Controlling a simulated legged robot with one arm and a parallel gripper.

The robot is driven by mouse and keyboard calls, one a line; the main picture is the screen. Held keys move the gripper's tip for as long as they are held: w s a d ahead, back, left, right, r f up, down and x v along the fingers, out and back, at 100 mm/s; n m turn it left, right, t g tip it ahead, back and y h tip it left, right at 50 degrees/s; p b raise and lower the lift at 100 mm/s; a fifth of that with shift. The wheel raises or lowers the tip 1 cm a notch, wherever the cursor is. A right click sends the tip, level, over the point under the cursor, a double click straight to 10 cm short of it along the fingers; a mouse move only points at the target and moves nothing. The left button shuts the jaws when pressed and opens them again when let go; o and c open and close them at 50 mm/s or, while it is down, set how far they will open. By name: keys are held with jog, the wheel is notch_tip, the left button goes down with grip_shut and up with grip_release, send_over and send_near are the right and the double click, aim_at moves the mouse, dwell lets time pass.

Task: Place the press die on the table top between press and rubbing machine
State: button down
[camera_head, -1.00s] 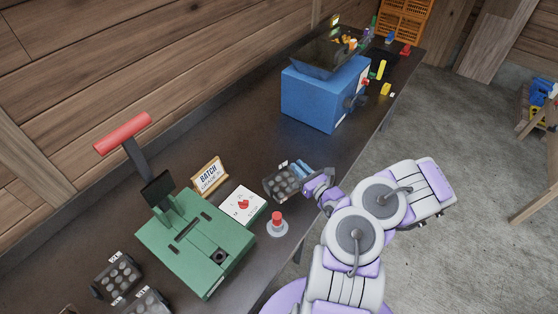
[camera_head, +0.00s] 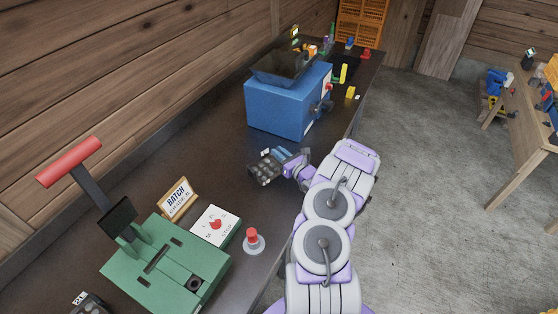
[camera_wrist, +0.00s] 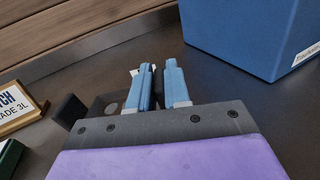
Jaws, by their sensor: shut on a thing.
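The press die (camera_head: 264,173), a dark block with round grey cavities, is at my gripper (camera_head: 281,157) in the head view. My gripper's blue fingers are shut on it. In the wrist view the fingers (camera_wrist: 163,88) stand close together, and part of the dark die (camera_wrist: 72,110) shows beside them, the rest hidden by my gripper. The die is over the dark table top (camera_head: 205,148), between the green press (camera_head: 165,266) with its red lever and the blue rubbing machine (camera_head: 285,105) with a dark hopper. I cannot tell whether the die touches the table.
A BATCH sign (camera_head: 178,199), a white card box (camera_head: 215,227) and a red button on a grey base (camera_head: 253,241) stand near the press. Small coloured items sit beyond the blue machine. Bare table lies behind the die.

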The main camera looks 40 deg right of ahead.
aim_at(266, 165)
jog(key=shift+w+d, duration=0.2)
jog(key=shift+w, duration=0.2)
jog(key=f, duration=0.1)
jog(key=a+f+b, duration=0.1)
jog(key=f, duration=0.1)
jog(key=shift+d, duration=0.15)
jog(key=c, duration=1.4)
grip_release()
jog(key=shift+d+f, duration=0.1)
jog(key=shift+d, duration=0.1)
jog(key=o, duration=0.3)
jog(key=shift+a, duration=0.15)
jog(key=shift+s, duration=0.1)
